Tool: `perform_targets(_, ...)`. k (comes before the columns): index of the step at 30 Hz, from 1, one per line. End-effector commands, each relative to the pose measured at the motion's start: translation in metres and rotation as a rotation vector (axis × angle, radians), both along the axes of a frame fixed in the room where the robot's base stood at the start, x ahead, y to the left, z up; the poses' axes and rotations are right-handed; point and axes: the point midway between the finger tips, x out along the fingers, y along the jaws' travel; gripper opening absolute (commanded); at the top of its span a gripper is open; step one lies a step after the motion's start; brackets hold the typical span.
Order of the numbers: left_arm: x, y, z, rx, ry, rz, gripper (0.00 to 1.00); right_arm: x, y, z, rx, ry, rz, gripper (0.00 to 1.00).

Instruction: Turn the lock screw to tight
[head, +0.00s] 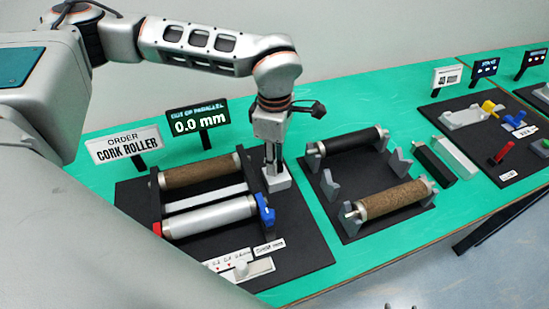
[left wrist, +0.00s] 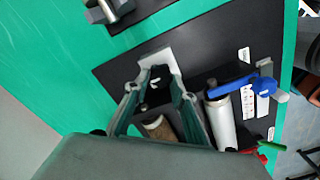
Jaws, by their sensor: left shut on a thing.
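My left gripper (head: 271,155) points straight down over a light grey block (head: 277,182) at the back right of the conveyor's black base. It is shut on a small dark part, which I take to be the lock screw; the fingers mostly hide it in the head view. In the left wrist view the dark screw (left wrist: 156,84) shows between the fingertips (left wrist: 159,76), in front of the grey block (left wrist: 159,55). I cannot read its turn angle. The display (head: 197,119) reads "OUT OF PARALLEL 0.0 mm". My right gripper is not in view.
The conveyor holds a cork roller (head: 200,171) behind and a silver roller (head: 209,217) in front, with a blue lever (head: 265,211) at its right end. A rack with a black roller (head: 348,141) and another cork roller (head: 390,199) stands close on the right. A sign (head: 124,147) reads "ORDER CORK ROLLER".

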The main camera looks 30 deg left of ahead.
Motion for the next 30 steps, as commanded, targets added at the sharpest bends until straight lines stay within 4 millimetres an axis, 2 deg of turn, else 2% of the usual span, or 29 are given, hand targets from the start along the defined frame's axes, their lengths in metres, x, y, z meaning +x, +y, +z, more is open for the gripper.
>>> perform_targets(1, 0.001, 0.000, 0.001, -0.001, -0.004, -0.002, 0.27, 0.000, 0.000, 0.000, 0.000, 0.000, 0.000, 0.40)
perform_targets(3, 0.001, 0.000, 0.001, -0.001, -0.004, -0.002, 0.42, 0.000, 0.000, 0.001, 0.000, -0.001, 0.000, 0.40)
perform_targets(12, 0.000, 0.000, 0.001, -0.001, -0.002, 0.000, 0.42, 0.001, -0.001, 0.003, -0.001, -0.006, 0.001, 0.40)
perform_targets(16, 0.001, 0.000, 0.007, 0.000, -0.003, 0.000, 0.42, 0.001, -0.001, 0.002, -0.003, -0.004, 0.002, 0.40)
perform_targets(20, 0.001, 0.000, 0.025, -0.001, -0.006, -0.001, 0.42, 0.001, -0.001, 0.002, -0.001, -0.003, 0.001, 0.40)
perform_targets(30, 0.002, 0.000, 0.092, -0.001, -0.006, 0.000, 0.42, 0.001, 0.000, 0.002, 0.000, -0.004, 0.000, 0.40)
